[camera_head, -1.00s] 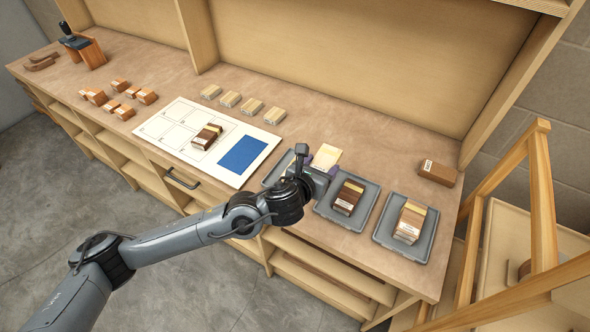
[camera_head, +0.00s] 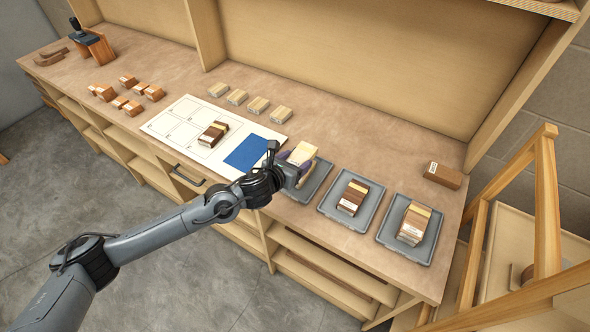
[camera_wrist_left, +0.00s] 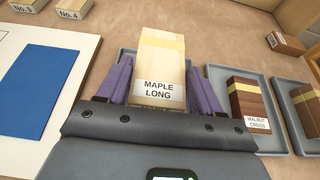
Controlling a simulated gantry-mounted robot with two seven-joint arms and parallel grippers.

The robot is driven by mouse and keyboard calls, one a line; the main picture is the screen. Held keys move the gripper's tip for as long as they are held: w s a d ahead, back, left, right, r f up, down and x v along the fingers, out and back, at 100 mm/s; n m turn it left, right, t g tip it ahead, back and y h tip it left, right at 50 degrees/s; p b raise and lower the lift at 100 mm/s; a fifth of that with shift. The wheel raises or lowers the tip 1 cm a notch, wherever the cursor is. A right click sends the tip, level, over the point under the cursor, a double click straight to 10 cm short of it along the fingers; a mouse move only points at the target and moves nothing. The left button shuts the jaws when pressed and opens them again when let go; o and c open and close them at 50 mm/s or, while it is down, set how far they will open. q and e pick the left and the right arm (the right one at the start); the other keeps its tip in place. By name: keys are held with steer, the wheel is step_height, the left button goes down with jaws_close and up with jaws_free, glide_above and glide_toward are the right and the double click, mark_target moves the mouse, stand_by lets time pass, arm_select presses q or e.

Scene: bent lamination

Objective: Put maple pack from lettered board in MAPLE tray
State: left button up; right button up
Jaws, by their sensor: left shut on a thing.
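My left gripper (camera_head: 294,163) is shut on a pale maple pack (camera_head: 304,151), with a purple finger on each side. In the left wrist view the pack (camera_wrist_left: 161,62) has a yellow band and a label reading MAPLE LONG. It is over the leftmost grey tray (camera_head: 321,180); I cannot tell whether it touches the tray floor. The gripper hides part of this tray and any tray label. The white lettered board (camera_head: 190,151) lies to the left, with a blue rectangle and a dark brown banded pack (camera_head: 213,134) on it. My right gripper is not in view.
A middle tray (camera_head: 329,209) holds a walnut pack (camera_head: 353,197), labelled WALNUT CROSS. The right tray (camera_head: 385,236) holds another banded pack (camera_head: 414,222). Several pale blocks (camera_head: 258,105) line up behind the board. A brown block (camera_head: 442,175) lies at the far right.

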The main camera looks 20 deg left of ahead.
arm_select(q)
steer(key=shift+f, duration=2)
steer(key=shift+f+b, duration=0.1)
steer(key=shift+b, duration=0.3)
steer(key=o, duration=1.1)
